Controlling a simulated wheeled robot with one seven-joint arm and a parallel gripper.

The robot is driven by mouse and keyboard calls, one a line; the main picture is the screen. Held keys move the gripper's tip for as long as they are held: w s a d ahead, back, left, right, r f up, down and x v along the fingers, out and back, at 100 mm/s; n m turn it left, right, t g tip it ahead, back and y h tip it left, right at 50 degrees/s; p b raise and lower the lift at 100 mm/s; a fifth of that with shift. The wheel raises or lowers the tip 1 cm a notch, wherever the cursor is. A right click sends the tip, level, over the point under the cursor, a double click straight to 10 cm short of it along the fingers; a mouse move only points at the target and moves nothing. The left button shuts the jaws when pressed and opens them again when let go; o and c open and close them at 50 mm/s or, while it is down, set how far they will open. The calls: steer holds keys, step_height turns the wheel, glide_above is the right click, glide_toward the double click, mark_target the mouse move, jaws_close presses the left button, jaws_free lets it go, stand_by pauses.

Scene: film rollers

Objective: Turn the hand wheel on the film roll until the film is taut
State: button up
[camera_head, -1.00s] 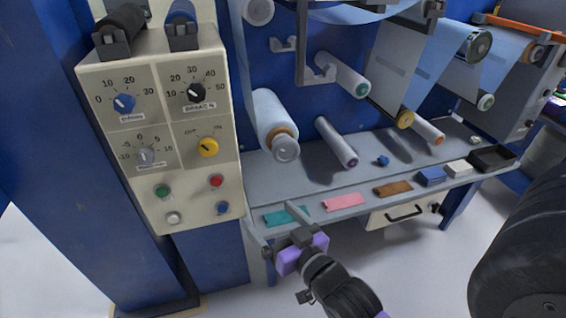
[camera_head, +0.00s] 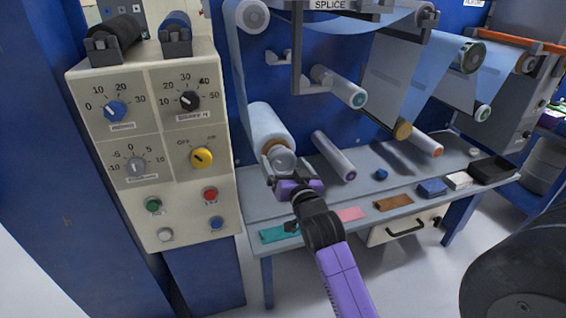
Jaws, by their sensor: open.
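The film roll (camera_head: 266,122) is a pale blue-white roll mounted on the blue machine, left of centre, with an orange-brown core end. The grey hand wheel (camera_head: 283,160) is on its near end. My gripper (camera_head: 282,168) is at the hand wheel, with its open fingers close around or beside it. I cannot tell whether the fingers touch the wheel. The gripper's purple body (camera_head: 299,189) hides the area just below the wheel. Pale film (camera_head: 236,70) runs up from the roll toward an upper roller (camera_head: 252,14).
A control panel (camera_head: 152,150) with knobs and buttons stands to the left. Another roller (camera_head: 334,156) sits just right of the film roll. A grey shelf (camera_head: 255,205) below holds coloured cards, small boxes and a black tray (camera_head: 494,170).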

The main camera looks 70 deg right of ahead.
steer(key=shift+w+d, duration=0.45)
steer(key=shift+d, duration=0.05)
steer(key=c, duration=1.4)
steer(key=shift+n, duration=0.3)
steer(key=n+p, duration=0.3)
steer(key=n, duration=0.1)
steer(key=shift+w+a+r, duration=0.1)
steer(key=shift+r, duration=0.05)
steer(key=n+p, duration=0.3)
steer(key=n, duration=0.2)
steer(key=shift+f, duration=0.2)
